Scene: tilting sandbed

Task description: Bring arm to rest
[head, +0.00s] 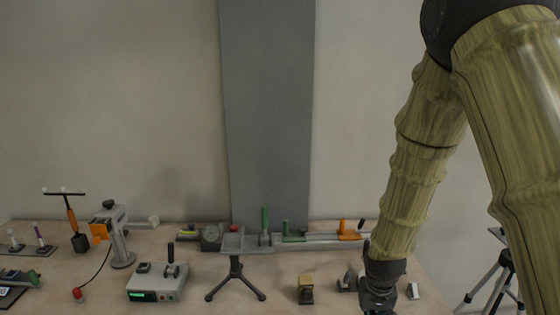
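My arm, in a yellowish-brown ribbed cover, comes down from the top right of the head view. Its dark end with my gripper (379,298) hangs low over the right part of the table (200,294). The fingers are small, dark and partly cut off by the lower edge, so I cannot tell whether they are open or shut. No held thing shows.
Just left of my gripper stands a small dark and yellow block (306,290). A small tripod stand (236,270), a grey box with a green display (156,284) and a post stand (120,240) are further left. A tripod (495,280) stands off the table's right edge.

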